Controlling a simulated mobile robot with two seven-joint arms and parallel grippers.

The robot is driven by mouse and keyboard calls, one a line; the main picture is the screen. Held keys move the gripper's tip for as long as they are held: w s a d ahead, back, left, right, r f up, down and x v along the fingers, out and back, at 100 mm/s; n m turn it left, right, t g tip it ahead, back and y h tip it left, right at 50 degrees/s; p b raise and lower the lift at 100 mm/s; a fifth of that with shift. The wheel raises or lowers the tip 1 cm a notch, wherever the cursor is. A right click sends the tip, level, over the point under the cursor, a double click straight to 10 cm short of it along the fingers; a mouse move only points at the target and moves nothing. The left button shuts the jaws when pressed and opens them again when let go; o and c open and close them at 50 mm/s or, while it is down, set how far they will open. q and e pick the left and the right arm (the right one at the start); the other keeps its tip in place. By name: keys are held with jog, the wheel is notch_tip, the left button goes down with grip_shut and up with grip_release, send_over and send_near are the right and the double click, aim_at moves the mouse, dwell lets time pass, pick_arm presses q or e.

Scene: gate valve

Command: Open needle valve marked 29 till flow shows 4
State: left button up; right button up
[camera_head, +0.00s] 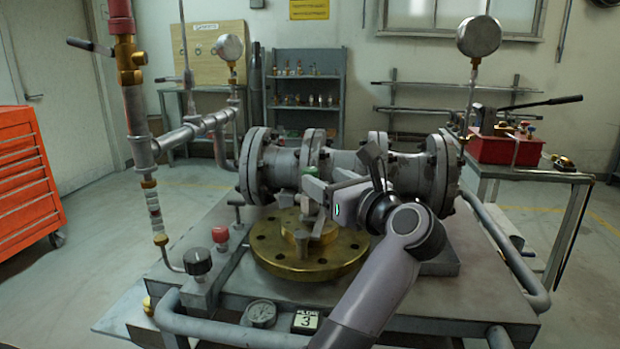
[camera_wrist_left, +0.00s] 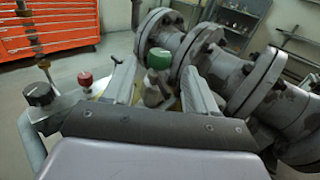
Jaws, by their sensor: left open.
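My left gripper (camera_head: 318,192) is open over the brass flange on the bench. In the left wrist view its two fingers (camera_wrist_left: 160,88) stand on either side of a green knob (camera_wrist_left: 158,57), with gaps on both sides. The green knob (camera_head: 311,171) is partly hidden in the head view. A black knob (camera_head: 197,262) and a red knob (camera_head: 220,234) stand on a block to the left; both also show in the wrist view. No number 29 is legible. A small display (camera_head: 306,321) on the bench front appears to read 3. My right gripper is not in view.
A large flanged pipe (camera_head: 290,166) lies behind the gripper. The brass flange (camera_head: 300,262) sits on the bench. A round gauge (camera_head: 262,313) is beside the display. Vertical pipework (camera_head: 140,150) rises at left. A red toolbox (camera_head: 505,147) stands on a right-hand table.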

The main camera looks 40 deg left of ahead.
aim_at(310, 169)
pick_arm(q)
jog(key=shift+x, duration=3.15)
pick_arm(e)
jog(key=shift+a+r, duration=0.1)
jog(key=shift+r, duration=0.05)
pick_arm(q)
jog(key=shift+s, duration=0.1)
jog(key=c, duration=0.9)
jog(key=shift+f+n+g+y+b, duration=0.15)
jog(key=shift+n+g+b, duration=0.3)
jog(key=shift+g, duration=0.3)
jog(key=shift+f+n+g+y+b, duration=0.15)
jog(key=shift+n+g+b, duration=0.25)
jog(key=shift+g, duration=0.35)
jog(key=shift+c, duration=0.2)
jog(key=n+g+b, duration=0.1)
jog(key=n+g, duration=0.1)
jog(key=g, duration=0.1)
jog(key=shift+r, duration=0.15)
jog(key=shift+n+g+b, duration=0.35)
jog(key=shift+n+g, duration=0.3)
jog(key=shift+g, duration=0.45)
jog(key=shift+r+g, duration=0.1)
jog(key=shift+g, duration=0.2)
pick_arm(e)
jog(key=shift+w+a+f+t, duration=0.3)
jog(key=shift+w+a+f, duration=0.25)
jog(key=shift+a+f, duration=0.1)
